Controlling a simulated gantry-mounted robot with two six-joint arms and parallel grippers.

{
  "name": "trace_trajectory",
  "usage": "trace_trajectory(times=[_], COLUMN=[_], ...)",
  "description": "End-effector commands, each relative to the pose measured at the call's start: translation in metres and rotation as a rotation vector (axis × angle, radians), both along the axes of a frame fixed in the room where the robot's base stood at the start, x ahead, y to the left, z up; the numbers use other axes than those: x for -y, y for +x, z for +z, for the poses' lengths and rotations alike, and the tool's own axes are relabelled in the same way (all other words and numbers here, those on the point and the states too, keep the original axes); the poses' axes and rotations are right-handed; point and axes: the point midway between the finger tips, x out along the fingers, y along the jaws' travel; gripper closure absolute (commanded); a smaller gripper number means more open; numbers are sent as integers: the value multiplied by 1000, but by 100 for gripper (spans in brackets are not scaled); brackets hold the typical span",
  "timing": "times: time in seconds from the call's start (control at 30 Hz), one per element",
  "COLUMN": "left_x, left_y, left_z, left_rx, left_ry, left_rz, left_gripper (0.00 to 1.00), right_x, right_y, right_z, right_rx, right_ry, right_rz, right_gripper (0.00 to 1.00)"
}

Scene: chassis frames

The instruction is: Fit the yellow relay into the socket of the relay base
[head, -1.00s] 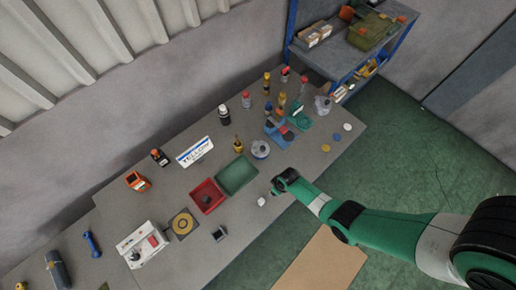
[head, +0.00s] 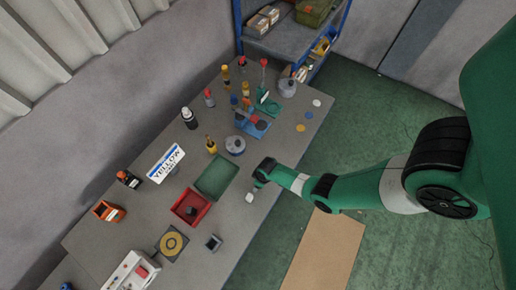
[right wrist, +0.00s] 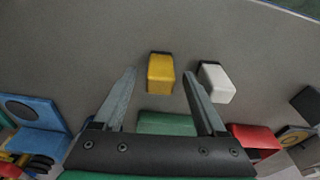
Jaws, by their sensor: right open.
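The yellow relay (right wrist: 160,72) is a small yellow block on the grey table. In the right wrist view it lies ahead of my right gripper (right wrist: 160,80), in the space between the two fingertips, not gripped. A white block (right wrist: 216,82) of similar size stands just right of it, near the right finger; it also shows in the head view (head: 249,197). My right gripper (head: 257,184) is open and over the table's front edge area; it hides the relay in the head view. My left gripper is not in view.
A green tray (head: 216,178) and a red tray (head: 178,213) lie behind the right gripper, with a yellow-ringed pad (head: 172,243) beyond. A blue stand (head: 258,128), bottles and tools crowd the back. A sign (head: 166,163) reads YELLOW.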

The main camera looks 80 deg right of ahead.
Motion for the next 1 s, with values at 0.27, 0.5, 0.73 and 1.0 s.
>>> trace_trajectory(times=[0.27, 0.5, 0.73, 1.0], left_x=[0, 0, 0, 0], left_y=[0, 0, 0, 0], left_z=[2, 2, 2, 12], left_rx=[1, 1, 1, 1], left_ry=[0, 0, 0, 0], left_rz=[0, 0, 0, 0], left_gripper=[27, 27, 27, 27], right_x=[0, 0, 0, 0], right_y=[0, 0, 0, 1], right_z=[2, 2, 2, 12], right_rx=[0, 0, 0, 1], right_ry=[0, 0, 0, -1], right_rz=[0, 0, 0, 2], right_gripper=[60, 100, 100, 100])
